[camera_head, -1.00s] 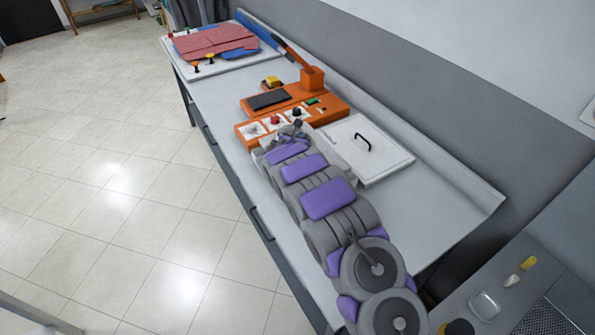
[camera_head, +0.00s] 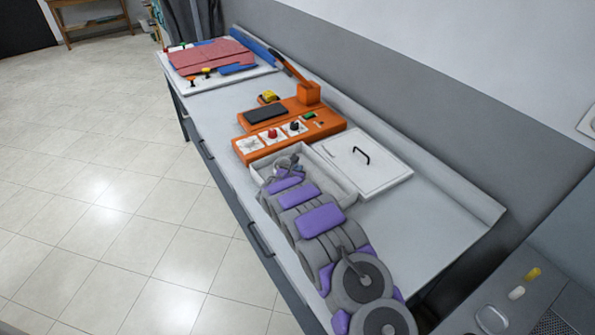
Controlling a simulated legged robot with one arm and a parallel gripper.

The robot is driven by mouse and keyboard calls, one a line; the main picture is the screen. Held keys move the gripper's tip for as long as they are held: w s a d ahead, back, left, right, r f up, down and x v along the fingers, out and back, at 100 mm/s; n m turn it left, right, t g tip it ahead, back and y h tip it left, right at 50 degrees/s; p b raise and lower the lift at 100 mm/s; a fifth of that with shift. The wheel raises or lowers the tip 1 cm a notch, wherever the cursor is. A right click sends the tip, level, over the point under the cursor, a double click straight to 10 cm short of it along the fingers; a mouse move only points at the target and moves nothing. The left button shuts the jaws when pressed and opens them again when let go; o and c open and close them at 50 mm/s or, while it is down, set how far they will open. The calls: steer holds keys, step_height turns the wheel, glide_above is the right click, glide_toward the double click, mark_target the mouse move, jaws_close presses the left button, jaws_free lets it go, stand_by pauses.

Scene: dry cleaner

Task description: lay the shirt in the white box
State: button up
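The shirt is most likely the folded red-pink cloth (camera_head: 205,54) with blue parts, lying flat on a white board at the far end of the counter. The white box (camera_head: 346,187) is an open, shallow tray on the counter in front of an orange unit. My arm covers much of its left side and part of its inside. My gripper (camera_head: 286,163) is at the box's left part, over or inside it, well short of the cloth. It is small and grey, and its fingers are too unclear to read. I see no cloth at it.
A white lid (camera_head: 368,162) with a black handle lies right of the box. The orange unit (camera_head: 285,128) with knobs and an upright orange block stands behind it. A grey wall runs along the counter's right side. Tiled floor (camera_head: 110,200) at left is clear.

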steer(key=shift+o, duration=1.4)
steer(key=shift+d, duration=0.15)
steer(key=shift+o, duration=0.6)
steer(key=shift+d, duration=0.65)
steer(key=shift+s+a+r, duration=0.15)
steer(key=shift+s+a, duration=0.1)
steer(key=shift+a, duration=0.15)
steer(key=p+v, duration=0.1)
steer(key=v, duration=0.9)
steer(key=shift+s+r, duration=0.1)
steer(key=shift+s+a+r, duration=0.15)
steer(key=shift+s+a, duration=0.25)
steer(key=shift+s, duration=0.1)
